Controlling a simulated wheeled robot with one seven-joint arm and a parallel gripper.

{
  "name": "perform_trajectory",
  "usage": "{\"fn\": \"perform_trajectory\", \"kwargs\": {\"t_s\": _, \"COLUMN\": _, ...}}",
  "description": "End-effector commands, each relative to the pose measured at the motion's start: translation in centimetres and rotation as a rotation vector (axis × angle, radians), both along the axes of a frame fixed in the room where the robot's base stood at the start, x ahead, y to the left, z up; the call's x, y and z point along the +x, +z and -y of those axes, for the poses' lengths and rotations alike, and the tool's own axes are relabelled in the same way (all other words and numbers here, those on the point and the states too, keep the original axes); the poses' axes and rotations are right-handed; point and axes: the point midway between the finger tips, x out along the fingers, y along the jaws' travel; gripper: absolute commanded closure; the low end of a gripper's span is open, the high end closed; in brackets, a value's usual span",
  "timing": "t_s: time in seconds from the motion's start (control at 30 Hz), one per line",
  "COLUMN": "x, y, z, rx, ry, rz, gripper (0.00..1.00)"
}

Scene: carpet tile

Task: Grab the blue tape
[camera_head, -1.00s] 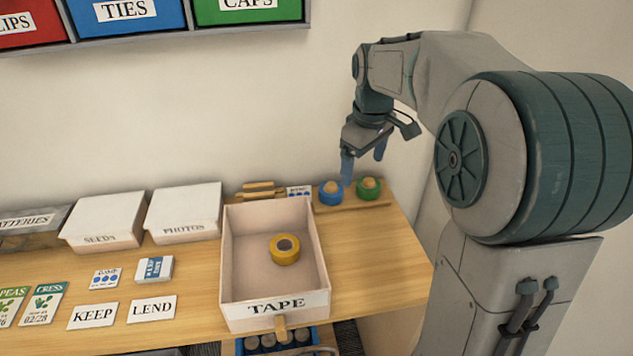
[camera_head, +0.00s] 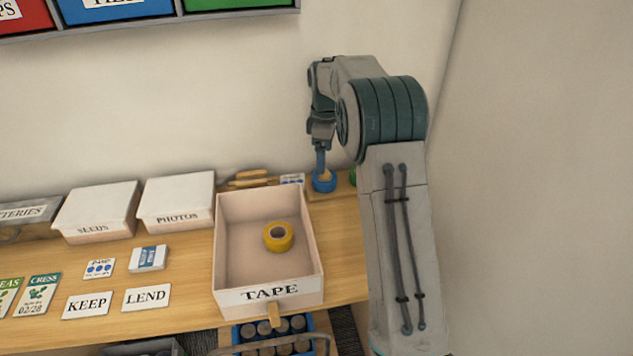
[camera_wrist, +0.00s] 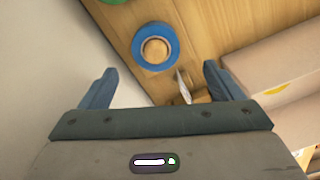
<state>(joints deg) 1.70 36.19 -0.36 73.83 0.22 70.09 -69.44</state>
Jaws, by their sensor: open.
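The blue tape (camera_head: 324,183) is a ring around a wooden peg at the back of the desk, right of the drawer-like box. In the wrist view the blue tape (camera_wrist: 148,58) lies ahead of the fingertips, around the round peg top. My gripper (camera_head: 321,153) points down just above it in the head view. In the wrist view my gripper (camera_wrist: 160,84) has its two blue fingers wide apart with nothing between them. From the head view I cannot tell whether a finger touches the tape.
A green tape (camera_head: 353,178) sits right of the blue one, mostly hidden by my arm. A box labelled TAPE (camera_head: 221,235) holds a yellow tape roll (camera_head: 279,237). Wooden clips (camera_head: 248,178) and a small card (camera_head: 292,179) lie left of the pegs. The wall stands close behind.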

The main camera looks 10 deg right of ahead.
Motion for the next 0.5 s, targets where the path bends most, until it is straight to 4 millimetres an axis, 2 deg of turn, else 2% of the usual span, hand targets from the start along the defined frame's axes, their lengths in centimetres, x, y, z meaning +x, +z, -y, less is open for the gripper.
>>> {"fn": "perform_trajectory", "kwargs": {"t_s": 0.1, "x": 0.0, "y": -2.0, "z": -0.2, "rx": 0.001, "ry": 0.003, "rz": -0.002, "gripper": 0.14}}
{"fn": "perform_trajectory", "kwargs": {"t_s": 0.37, "x": 0.1, "y": -4.0, "z": -0.1, "rx": 0.000, "ry": 0.001, "rz": 0.000, "gripper": 0.14}}
{"fn": "perform_trajectory", "kwargs": {"t_s": 0.5, "x": 0.4, "y": -5.9, "z": 0.2, "rx": -0.001, "ry": 0.002, "rz": -0.004, "gripper": 0.14}}
